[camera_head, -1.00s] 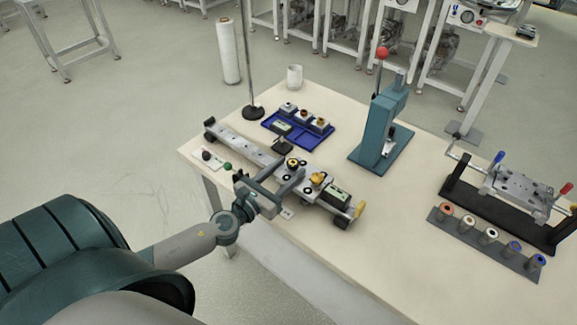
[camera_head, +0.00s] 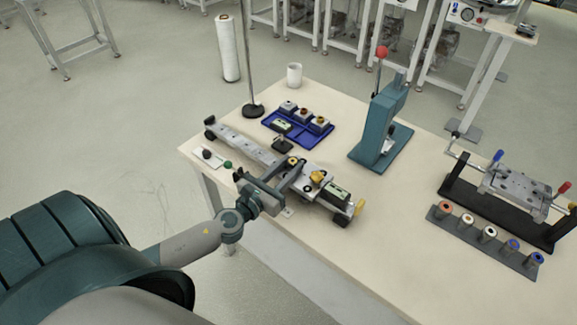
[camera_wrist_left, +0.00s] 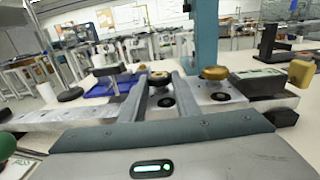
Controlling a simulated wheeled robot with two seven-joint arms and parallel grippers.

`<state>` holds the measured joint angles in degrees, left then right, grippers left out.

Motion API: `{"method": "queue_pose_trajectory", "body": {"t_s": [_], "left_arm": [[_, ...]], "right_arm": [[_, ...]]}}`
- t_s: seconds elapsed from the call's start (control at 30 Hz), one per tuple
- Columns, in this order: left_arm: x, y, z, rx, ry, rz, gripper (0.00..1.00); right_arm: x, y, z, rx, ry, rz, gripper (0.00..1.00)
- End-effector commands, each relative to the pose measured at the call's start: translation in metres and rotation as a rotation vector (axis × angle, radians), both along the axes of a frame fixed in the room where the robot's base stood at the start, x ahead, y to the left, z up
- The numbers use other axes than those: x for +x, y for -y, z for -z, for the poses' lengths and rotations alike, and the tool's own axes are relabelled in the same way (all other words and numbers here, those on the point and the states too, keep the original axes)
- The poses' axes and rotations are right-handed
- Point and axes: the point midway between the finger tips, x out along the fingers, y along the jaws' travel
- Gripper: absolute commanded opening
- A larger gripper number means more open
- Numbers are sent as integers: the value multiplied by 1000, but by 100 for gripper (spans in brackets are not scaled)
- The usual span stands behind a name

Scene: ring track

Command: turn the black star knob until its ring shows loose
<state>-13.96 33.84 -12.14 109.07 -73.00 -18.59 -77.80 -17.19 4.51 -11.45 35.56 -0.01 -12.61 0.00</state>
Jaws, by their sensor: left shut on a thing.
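My left gripper (camera_head: 288,166) reaches in from the left, low over the carriage, and is shut on the knob's sides. The fingers hide part of the knob and carriage. The knob's ring is too small to read. A yellow knob (camera_head: 317,177) stands just right of the fingers. My right gripper is out of view.
A blue tray (camera_head: 291,138) with small blocks lies behind the rail. A teal press (camera_head: 382,125) with a red-topped lever stands further right. A thin pole on a black base (camera_head: 253,111) stands at the back left. The table between press and track is clear.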

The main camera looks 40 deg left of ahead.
Motion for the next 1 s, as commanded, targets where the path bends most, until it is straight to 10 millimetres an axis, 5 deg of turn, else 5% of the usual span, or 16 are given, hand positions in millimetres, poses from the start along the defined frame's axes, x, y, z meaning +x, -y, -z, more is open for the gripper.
{"method": "queue_pose_trajectory", "body": {"t_s": [0.5,1.0], "left_arm": [[1,8,-2,-7,-3,-291,6],[3,13,1,-3,-3,-611,6]], "right_arm": [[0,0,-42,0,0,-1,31],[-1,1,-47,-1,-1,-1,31]]}}
